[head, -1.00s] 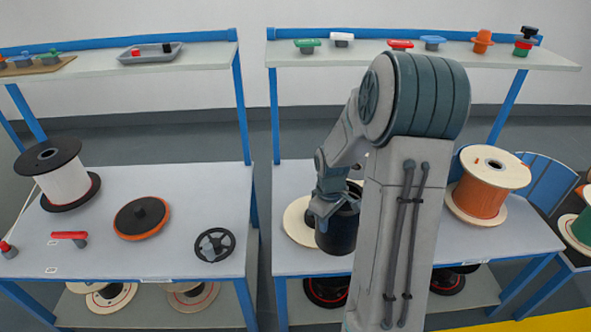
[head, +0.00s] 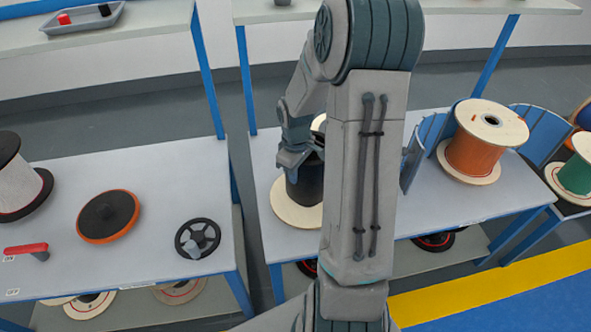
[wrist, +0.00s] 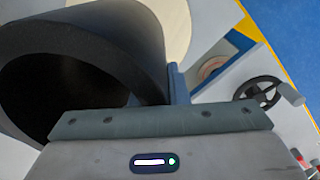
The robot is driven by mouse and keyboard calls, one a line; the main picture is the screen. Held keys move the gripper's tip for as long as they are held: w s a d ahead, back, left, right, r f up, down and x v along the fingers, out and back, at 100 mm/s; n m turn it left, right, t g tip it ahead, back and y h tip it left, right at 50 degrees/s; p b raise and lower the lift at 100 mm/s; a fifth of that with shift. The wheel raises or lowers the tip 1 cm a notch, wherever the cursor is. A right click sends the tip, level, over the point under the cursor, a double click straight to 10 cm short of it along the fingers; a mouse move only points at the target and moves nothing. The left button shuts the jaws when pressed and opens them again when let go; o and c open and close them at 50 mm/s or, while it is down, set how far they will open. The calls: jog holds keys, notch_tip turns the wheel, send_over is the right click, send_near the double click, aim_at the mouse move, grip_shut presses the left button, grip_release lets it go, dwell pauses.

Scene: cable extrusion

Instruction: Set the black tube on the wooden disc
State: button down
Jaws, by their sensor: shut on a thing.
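The black tube (head: 308,186) is upright in the head view, behind my arm, which hides its right side. My gripper (head: 293,160) is shut on the tube's upper rim. The pale wooden disc (head: 283,206) lies on the right-hand table, and the tube stands over it in the picture. I cannot tell whether the tube's bottom touches the disc. In the wrist view the hollow tube (wrist: 145,45) fills the upper left, with its wall at the gripper's finger (wrist: 178,85). Part of the disc (wrist: 172,18) shows beyond it.
An orange cable spool (head: 474,150) stands at the right of the table, with blue curved panels (head: 545,136) beside it. The left table holds a black handwheel (head: 198,239), an orange-edged black disc (head: 108,216) and a red handle (head: 27,248). A gap separates the tables.

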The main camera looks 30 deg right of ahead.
jog(key=shift+f+b, duration=0.85)
jog(key=shift+f, duration=1.1)
dwell(0.6)
jog(key=c, duration=1.7)
grip_release()
notch_tip(320, 180, up, 11)
jog(key=p, duration=0.8)
jog(key=shift+p, duration=0.35)
